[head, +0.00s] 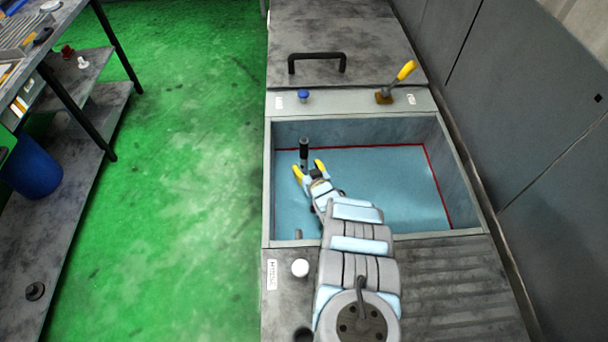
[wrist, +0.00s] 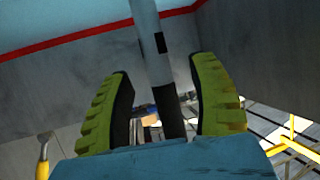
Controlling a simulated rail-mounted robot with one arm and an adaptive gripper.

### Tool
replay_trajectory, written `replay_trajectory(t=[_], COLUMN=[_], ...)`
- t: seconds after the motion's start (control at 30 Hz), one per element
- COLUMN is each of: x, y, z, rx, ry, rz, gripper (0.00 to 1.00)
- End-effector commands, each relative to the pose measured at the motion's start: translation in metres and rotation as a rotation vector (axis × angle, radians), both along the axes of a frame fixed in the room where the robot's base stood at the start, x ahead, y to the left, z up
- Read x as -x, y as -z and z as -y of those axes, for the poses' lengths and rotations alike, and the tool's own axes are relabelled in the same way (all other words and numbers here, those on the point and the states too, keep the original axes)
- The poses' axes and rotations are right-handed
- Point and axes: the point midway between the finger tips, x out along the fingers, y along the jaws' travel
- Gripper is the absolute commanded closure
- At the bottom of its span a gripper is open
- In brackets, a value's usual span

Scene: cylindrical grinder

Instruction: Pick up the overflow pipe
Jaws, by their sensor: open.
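The overflow pipe (head: 304,148) stands upright in the blue liquid near the left wall of the tank, its black upper part above a grey part. My gripper (head: 309,169) is open, with its yellow fingers on either side of the pipe's lower visible part. In the wrist view the pipe (wrist: 148,32) runs between the two fingers of my gripper (wrist: 163,92), grey with a small dark slot and black further down. The left finger shows a gap to the pipe; whether the right one touches is not clear. The pipe's foot is hidden in the head view.
The tank (head: 456,178) has grey walls around the gripper and a red line along the liquid's edge. A blue knob (head: 304,95) and a yellow-handled lever (head: 397,82) sit on the far ledge. A white knob (head: 300,268) is on the near cover. Green floor lies left.

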Motion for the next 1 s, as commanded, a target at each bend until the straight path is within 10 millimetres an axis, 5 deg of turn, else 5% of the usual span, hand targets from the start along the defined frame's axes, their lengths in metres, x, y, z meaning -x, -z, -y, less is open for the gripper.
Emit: replay_trajectory(t=[0.53, 1.0], x=[-0.034, -0.04], y=[0.014, 0.014], z=[-0.008, -0.01], rx=[0.0, 0.001], ry=[0.0, 0.001], rz=[0.004, 0.001], gripper=[0.4, 0.4])
